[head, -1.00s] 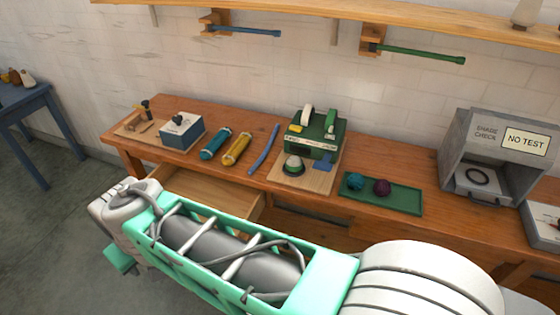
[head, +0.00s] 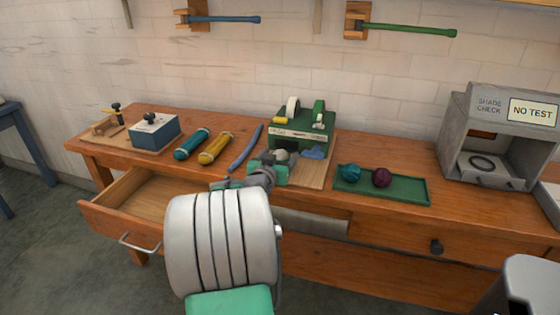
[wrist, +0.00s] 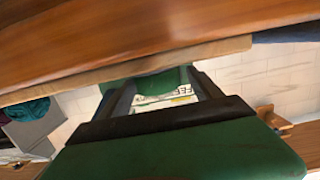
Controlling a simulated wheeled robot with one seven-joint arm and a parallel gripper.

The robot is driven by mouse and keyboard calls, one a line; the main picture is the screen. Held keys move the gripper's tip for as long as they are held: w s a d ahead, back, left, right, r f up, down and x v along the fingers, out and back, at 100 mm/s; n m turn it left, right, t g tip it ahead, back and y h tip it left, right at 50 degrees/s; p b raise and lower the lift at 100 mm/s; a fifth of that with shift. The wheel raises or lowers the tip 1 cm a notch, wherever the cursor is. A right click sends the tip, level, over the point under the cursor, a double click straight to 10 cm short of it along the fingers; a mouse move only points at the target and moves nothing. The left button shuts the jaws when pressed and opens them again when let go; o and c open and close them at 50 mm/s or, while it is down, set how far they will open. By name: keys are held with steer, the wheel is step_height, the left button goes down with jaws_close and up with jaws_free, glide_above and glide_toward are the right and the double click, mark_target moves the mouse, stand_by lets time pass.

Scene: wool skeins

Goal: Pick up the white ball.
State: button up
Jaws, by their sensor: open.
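The white ball (head: 283,155) sits at the front of the green winding machine (head: 302,138), on a pale wooden board (head: 318,174). My gripper (head: 266,168) is just in front of it and partly hides it in the head view. In the tilted wrist view, the two dark fingers of my gripper (wrist: 158,95) stand apart, with the machine's labelled front (wrist: 165,101) showing between them. I cannot make out the white ball in the wrist view.
A green tray (head: 408,190) with a teal ball (head: 349,173) and a purple ball (head: 381,177) lies to the right. An open drawer (head: 150,200) juts out below.

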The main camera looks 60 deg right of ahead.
mark_target(283, 152)
steer(key=x, duration=0.3)
steer(key=shift+s+d+f, duration=0.1)
steer(key=shift+d+f, duration=0.1)
steer(key=shift+d, duration=0.1)
steer(key=c, duration=1.4)
